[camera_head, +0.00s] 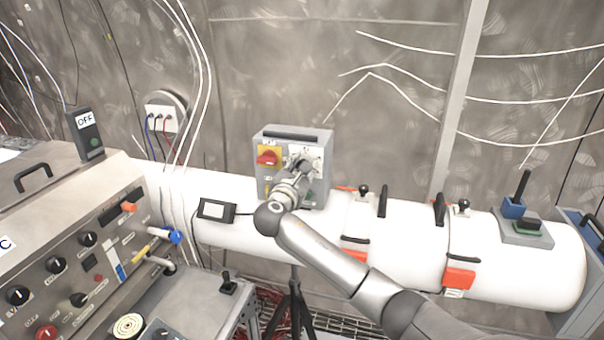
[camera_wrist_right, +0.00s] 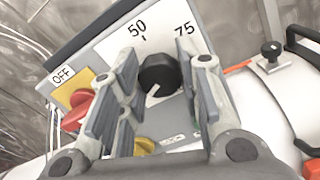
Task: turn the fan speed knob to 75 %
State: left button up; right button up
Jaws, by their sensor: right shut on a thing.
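The fan speed knob (camera_wrist_right: 160,72) is black and round, on a white dial plate with "50" and "75" printed above it. A short white mark on the knob points to its lower left in the right wrist view. My right gripper (camera_head: 302,166) is at the front of the grey control box (camera_head: 262,189), its two fingers on either side of the knob and shut on it. In the head view the gripper hides the knob and part of the dial. My left gripper is not in view.
A red rotary switch (camera_head: 267,157) on a yellow plate labelled "OFF" sits left of the knob, close to one finger. The box is against a large white pipe (camera_head: 400,235). A control console (camera_head: 80,250) stands at the left.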

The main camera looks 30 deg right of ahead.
jog(key=m+b, duration=0.8)
jog(key=m, duration=0.3)
jog(key=m+b, duration=0.7)
jog(key=m, duration=0.4)
jog(key=m+b, duration=0.8)
jog(key=m, duration=0.2)
jog(key=shift+f+m+b, duration=0.25)
jog(key=shift+m+b, duration=0.1)
jog(key=shift+m, duration=0.05)
jog(key=shift+m+b, duration=0.6)
jog(key=shift+m, duration=1.1)
jog(key=o, duration=0.9)
jog(key=shift+r, duration=0.1)
jog(key=shift+c, duration=0.2)
jog(key=shift+o, duration=0.8)
jog(key=shift+r, duration=0.1)
